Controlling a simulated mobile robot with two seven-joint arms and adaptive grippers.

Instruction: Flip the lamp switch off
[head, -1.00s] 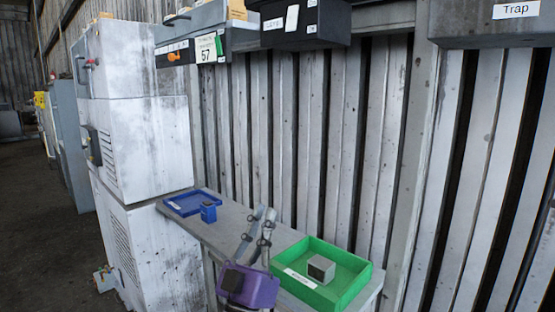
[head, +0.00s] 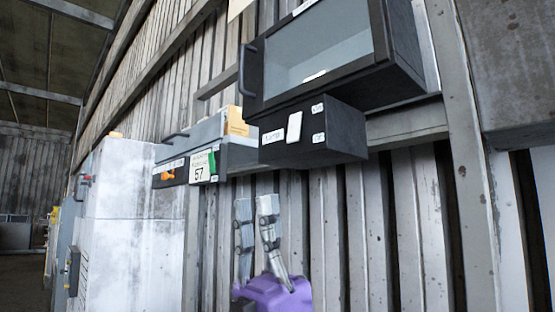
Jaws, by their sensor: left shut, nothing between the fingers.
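A white rocker switch (head: 294,127) sits on the front of a black box (head: 335,135) mounted on the wall. A white label that seems to read "Lamp" (head: 272,136) is left of the switch, and two small labels (head: 317,109) are to its right, too small to read surely. My left gripper (head: 254,202), with grey fingers and a purple body, is below and slightly left of the box, fingers pointing up. It is shut and empty, apart from the switch. My right gripper is not in view.
A dark glass-fronted cabinet (head: 320,55) with a handle is above the switch box. To the left, a grey box (head: 172,172) carries an orange knob and a "57" sign (head: 199,168). White cabinets (head: 130,225) stand further left. Corrugated wall (head: 400,230) lies behind the gripper.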

